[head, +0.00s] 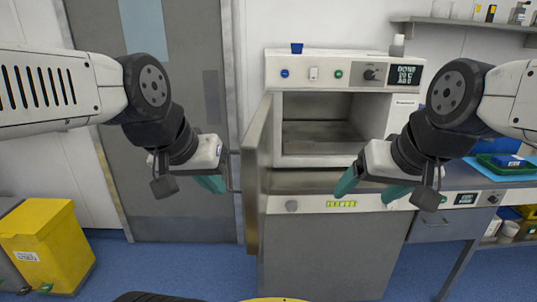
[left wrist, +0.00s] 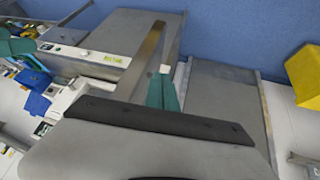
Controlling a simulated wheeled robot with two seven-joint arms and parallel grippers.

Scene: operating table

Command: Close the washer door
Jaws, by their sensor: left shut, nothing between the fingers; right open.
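The washer (head: 345,70) stands ahead in the head view with its chamber open. Its door (head: 257,172) is swung out on the left side and seen nearly edge-on; in the left wrist view the door (left wrist: 146,62) also shows nearly edge-on. My left gripper (head: 213,184) is shut and empty, left of the door, on its outer side. Its green fingers (left wrist: 163,92) are beside the door in the left wrist view; I cannot tell whether they touch it. My right gripper (head: 367,188) is open and empty in front of the washer's right side.
A grey room door (head: 150,190) is behind my left gripper. A yellow bin (head: 45,245) stands on the floor at the left. A counter (head: 470,180) with a green tray (head: 495,165) is at the right. The blue floor (head: 170,268) between bin and washer is clear.

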